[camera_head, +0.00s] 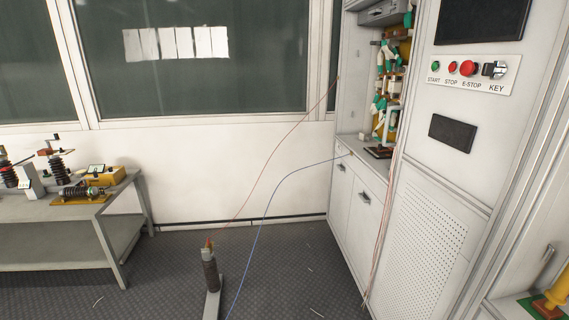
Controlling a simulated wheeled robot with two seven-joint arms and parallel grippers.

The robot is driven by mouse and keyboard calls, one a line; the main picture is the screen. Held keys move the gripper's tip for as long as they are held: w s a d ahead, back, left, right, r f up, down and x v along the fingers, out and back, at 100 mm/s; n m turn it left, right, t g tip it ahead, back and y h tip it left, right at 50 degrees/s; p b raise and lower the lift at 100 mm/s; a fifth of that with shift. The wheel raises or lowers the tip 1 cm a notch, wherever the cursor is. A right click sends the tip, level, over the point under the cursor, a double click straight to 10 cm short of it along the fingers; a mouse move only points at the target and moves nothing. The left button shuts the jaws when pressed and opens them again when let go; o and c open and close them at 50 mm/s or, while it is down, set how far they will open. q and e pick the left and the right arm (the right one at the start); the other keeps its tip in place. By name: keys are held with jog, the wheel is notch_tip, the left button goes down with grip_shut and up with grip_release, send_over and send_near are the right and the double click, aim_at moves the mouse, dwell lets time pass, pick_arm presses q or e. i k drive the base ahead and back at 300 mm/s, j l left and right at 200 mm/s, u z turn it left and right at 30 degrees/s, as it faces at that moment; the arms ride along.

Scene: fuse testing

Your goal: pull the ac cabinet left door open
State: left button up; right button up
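A tall white cabinet (349,95) stands at the right of the view. Its upper bay is open and holds several green, white and copper-coloured parts (387,110). Below the bay are two shut doors side by side. The left door (339,203) has a small dark handle (341,167) near its top, and the right door (364,226) has one too (364,197). I cannot tell for sure that this is the ac cabinet. Neither of my grippers is in view.
A control panel (466,69) with buttons and a key switch is at the right. A post (210,271) stands on the floor, with red and blue wires rising towards the cabinet. A bench (60,211) with equipment is at the left. Floor before the doors looks mostly clear.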

aim_at(343, 175)
jog(key=i+j+z, duration=0.1)
jog(key=i+z, duration=0.15)
jog(key=i, duration=0.15)
jog(key=i+j+z, duration=0.15)
jog(key=i+z, duration=0.15)
jog(key=i+j+z, duration=0.25)
jog(key=i, duration=0.25)
